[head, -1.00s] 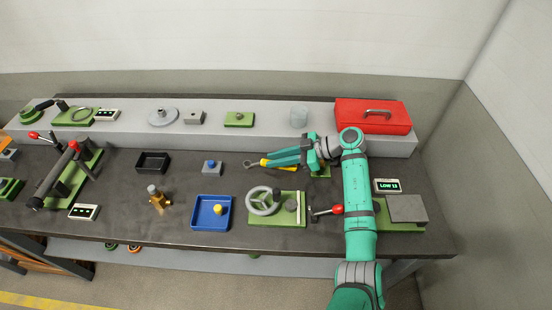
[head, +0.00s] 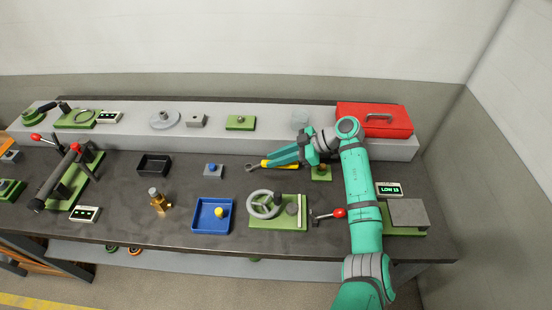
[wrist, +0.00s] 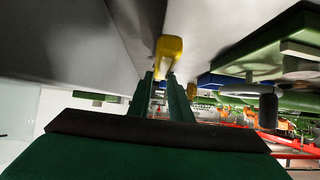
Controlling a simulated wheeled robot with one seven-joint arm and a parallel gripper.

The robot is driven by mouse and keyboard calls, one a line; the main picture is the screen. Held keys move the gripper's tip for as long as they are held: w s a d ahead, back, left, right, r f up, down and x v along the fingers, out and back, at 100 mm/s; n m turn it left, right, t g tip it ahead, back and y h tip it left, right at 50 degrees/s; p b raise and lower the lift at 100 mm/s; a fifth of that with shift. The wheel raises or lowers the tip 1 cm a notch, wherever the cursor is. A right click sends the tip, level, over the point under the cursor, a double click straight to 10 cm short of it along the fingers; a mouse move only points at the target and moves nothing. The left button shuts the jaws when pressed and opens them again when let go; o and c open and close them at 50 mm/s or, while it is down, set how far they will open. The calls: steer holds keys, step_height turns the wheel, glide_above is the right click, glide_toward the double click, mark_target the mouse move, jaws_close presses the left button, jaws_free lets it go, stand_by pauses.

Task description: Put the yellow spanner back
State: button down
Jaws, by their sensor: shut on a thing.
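The yellow spanner (head: 286,167) shows in the head view at the back right of the dark bench, just in front of the grey raised shelf. Its grey jaw end (head: 250,167) points left. My gripper (head: 269,161) reaches to it from the right, its teal fingers shut on the spanner. In the wrist view the yellow end of the spanner (wrist: 168,50) stands out beyond the fingertips (wrist: 165,82). The fingers hide part of the spanner. I cannot tell whether it touches the bench.
A red toolbox (head: 372,119) and a clear glass (head: 299,119) stand on the grey shelf (head: 270,125). A green plate with a brass knob (head: 321,171) lies under my wrist. In front are a handwheel (head: 264,204), a red-knobbed lever (head: 340,213) and a blue tray (head: 198,228).

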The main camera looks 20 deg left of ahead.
steer(key=shift+f, duration=0.55)
steer(key=c, duration=1)
jaws_free()
steer(key=shift+c, duration=0.2)
steer(key=shift+w+d, duration=0.1)
steer(key=shift+d, duration=0.05)
steer(key=shift+v, duration=2.8)
steer(key=shift+r, duration=0.1)
